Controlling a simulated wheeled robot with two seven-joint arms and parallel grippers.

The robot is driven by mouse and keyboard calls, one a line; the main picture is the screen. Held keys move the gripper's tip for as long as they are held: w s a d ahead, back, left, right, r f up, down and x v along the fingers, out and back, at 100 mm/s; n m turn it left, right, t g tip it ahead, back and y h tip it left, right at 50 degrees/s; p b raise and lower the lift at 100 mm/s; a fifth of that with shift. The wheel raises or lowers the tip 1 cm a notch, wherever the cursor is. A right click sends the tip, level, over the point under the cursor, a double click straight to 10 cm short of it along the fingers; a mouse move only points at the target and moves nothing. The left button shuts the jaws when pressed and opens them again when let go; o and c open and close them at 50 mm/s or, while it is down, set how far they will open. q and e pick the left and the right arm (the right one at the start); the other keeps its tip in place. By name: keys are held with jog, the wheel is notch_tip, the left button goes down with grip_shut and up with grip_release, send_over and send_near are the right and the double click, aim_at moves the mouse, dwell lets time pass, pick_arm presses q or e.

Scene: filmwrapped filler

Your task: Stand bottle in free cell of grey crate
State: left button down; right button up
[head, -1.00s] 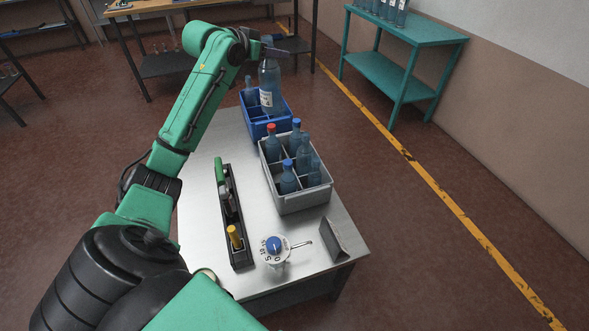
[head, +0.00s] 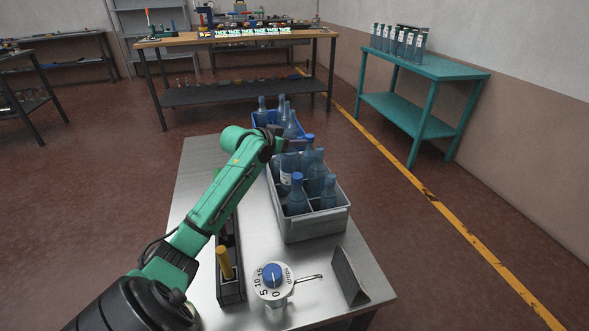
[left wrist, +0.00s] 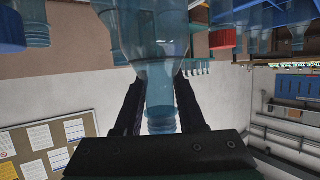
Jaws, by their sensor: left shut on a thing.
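My left gripper (head: 283,147) is shut on the neck of a clear bluish bottle with a white label (head: 287,166). The bottle hangs about upright at the left side of the grey crate (head: 315,228), its lower part hidden behind a blue-capped bottle (head: 297,196). I cannot tell whether its base is inside a cell. The left wrist view, upside down, shows the held bottle (left wrist: 160,85) between the fingers, with a red cap (left wrist: 222,39) close by. The crate holds several bottles; the free cell is hidden. My right gripper is not in view.
A blue crate (head: 301,128) with bottles stands behind the grey one. A dark rack with a yellow handle (head: 225,262), a blue-knobbed dial (head: 272,275) and a dark wedge (head: 348,276) stand in front. The metal table (head: 199,190) is clear at left.

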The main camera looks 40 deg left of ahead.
aim_at(283, 165)
pick_arm(q)
notch_tip(283, 165, down, 8)
jog(key=shift+f+b, duration=0.2)
jog(key=shift+b, duration=0.1)
jog(key=c, duration=0.5)
grip_release()
jog(key=shift+r, duration=0.1)
jog(key=v, duration=0.7)
jog(key=shift+s, duration=0.3)
jog(key=shift+r+p, duration=0.15)
jog(key=shift+p, duration=0.15)
